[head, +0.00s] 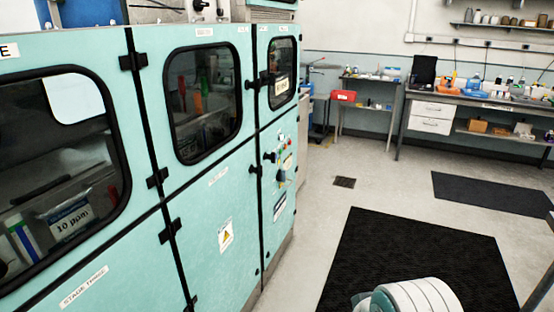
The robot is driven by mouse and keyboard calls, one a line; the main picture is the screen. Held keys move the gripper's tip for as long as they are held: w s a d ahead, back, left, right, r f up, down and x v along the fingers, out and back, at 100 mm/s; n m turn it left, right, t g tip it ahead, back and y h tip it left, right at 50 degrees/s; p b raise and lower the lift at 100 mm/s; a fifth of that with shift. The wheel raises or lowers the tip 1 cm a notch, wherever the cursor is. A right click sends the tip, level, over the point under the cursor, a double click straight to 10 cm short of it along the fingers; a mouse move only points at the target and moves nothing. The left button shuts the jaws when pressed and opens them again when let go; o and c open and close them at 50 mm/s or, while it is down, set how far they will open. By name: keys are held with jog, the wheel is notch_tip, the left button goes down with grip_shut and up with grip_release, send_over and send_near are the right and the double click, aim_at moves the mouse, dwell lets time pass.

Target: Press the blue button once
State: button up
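A control panel (281,170) is on the right end of the teal cabinet (218,195). It carries several small knobs and buttons, with a red spot near its top and a dark round knob lower down. The parts are too small for me to tell which one is the blue button. A rounded white and teal part of my arm shows at the bottom edge, well to the right of the panel and apart from it. My gripper is not visible.
The cabinet with dark windows and black hinges fills the left side. A black mat (415,262) lies on open floor to its right, with another mat (492,193) beyond. Workbenches (432,127) with bottles and a red box (343,96) stand along the back wall.

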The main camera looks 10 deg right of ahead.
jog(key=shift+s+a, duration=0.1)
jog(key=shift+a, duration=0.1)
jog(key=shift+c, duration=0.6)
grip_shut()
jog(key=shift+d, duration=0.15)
